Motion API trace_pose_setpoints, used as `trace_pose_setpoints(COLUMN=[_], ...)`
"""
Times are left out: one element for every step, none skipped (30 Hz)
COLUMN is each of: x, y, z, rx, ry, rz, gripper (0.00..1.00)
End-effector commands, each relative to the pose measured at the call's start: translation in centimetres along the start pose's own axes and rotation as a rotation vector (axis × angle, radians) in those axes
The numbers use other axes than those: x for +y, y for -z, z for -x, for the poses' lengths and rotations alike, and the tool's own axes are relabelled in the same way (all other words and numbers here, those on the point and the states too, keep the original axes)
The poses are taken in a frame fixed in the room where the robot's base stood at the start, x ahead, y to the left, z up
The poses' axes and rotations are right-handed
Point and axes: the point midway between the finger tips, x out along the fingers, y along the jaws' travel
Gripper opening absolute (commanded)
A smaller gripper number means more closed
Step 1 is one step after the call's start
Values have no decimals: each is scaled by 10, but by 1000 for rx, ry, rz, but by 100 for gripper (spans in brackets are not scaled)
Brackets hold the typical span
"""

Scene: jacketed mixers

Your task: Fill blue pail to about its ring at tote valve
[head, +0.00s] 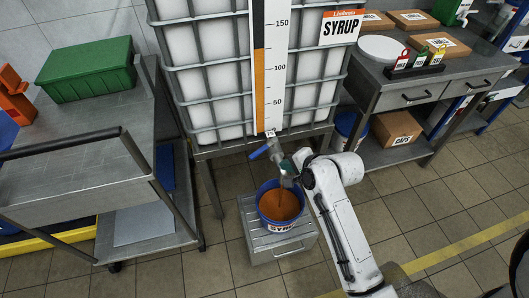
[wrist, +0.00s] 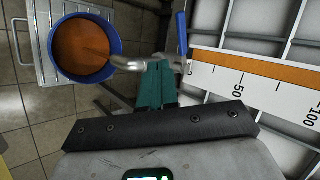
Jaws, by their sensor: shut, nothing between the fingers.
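The blue pail (head: 262,212) stands upright on a low grey stand under the tote valve (head: 275,147). Orange-brown syrup (head: 280,204) fills much of it; I cannot make out the ring. The pail also shows at upper left in the wrist view (wrist: 116,48). The valve's blue handle (head: 259,152) sticks out sideways to the left; it also shows in the wrist view (wrist: 182,34). The metal spout (wrist: 132,63) points toward the pail; a faint darker streak lies below it, perhaps a stream. My gripper (head: 288,167) is shut and empty beside the spout, its teal fingers (wrist: 156,85) close to it.
The caged syrup tote (head: 215,78) carries a level gauge (head: 268,70). The slatted stand (head: 258,243) is on the tiled floor. A grey cart (head: 80,150) with a green crate (head: 86,69) is left. A drawer bench (head: 425,92) with boxes is right.

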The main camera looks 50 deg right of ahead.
Motion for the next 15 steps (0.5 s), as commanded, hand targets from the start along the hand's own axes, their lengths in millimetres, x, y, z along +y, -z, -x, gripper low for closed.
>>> trace_pose_setpoints(x=[1,0,0,1,1,1,1,1,1,1,1,-4,-9,-12,-15], y=[0,0,0,0,0,0,0,-1,-1,0,0,0,0,0,0], z=[-11,-17,-25,-31,-37,-45,-51,-57,-65,-70,-76,-80,-83,-86,-90], rx=[-2,-2,-2,-2,-1,-2,-2,-2,-2,-2,-2,-1,-1,0,0], ry=[-2,-2,-2,-3,-2,-3,-2,-2,-3,-2,-3,0,0,1,-1], rz=[1,2,2,2,2,2,2,2,2,2,2,3,4,5,5], gripper=[0,0,0,0,0,0,0,0,0,0,0,0,0,0,0])
